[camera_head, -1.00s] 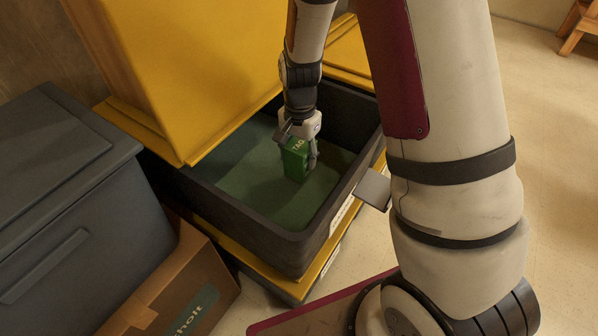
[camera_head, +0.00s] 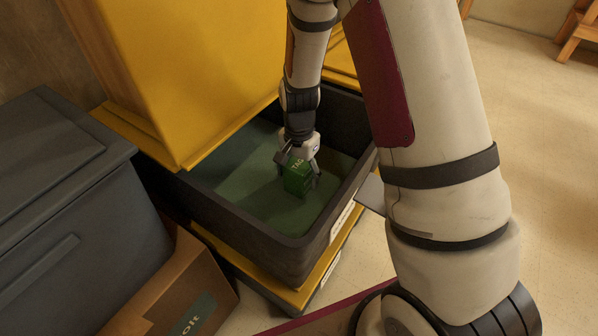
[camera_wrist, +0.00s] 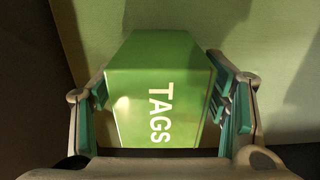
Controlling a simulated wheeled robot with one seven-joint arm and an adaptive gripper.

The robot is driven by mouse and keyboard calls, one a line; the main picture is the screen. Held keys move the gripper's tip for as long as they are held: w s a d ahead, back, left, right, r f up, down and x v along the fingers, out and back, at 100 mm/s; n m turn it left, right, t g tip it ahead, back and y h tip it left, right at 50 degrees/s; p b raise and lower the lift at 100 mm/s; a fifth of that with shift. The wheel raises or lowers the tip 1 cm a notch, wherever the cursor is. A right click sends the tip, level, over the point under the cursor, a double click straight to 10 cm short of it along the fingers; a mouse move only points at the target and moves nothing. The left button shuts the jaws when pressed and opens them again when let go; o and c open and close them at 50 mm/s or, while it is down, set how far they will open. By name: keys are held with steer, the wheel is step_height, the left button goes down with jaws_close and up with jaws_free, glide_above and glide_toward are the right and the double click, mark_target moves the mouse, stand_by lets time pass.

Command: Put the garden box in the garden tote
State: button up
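The garden box is a green box (camera_head: 298,179) lettered "TAGS"; it also fills the middle of the wrist view (camera_wrist: 160,95). It is inside the dark open tote (camera_head: 262,236) with a green floor, low down near that floor; I cannot tell whether it touches it. My gripper (camera_head: 299,168) reaches down into the tote from above. In the wrist view its fingers (camera_wrist: 165,105) stand on both sides of the box, with a narrow gap seeming to show at the right finger. Whether the fingers press on the box is unclear.
A yellow lid or bin (camera_head: 185,75) stands over the tote's back left side. A grey lidded bin (camera_head: 70,200) and a cardboard box (camera_head: 180,290) are at the left. The tote rests on a yellow-lidded bin (camera_head: 322,270). Open floor (camera_head: 550,180) lies at the right.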

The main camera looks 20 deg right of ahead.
step_height(320, 180, up, 13)
steer(key=p, duration=0.4)
steer(key=shift+s+f, duration=0.1)
steer(key=s+r+n, duration=0.6)
steer(key=s+r, duration=0.9)
steer(key=r, duration=0.1)
steer(key=s+r+n, duration=0.1)
steer(key=s+n, duration=0.1)
steer(key=s, duration=0.6)
steer(key=s+r+n, duration=0.2)
steer(key=s, duration=0.7)
steer(key=shift+s+d+r+n+t, duration=0.15)
steer(key=shift+d+r+n+t, duration=0.05)
steer(key=shift+r+n+t, duration=0.1)
step_height(320, 180, up, 24)
steer(key=t+p, duration=0.3)
steer(key=p, duration=1.8)
steer(key=shift+f+t+p, duration=0.25)
steer(key=shift+t+p, duration=0.05)
steer(key=shift+p, duration=0.1)
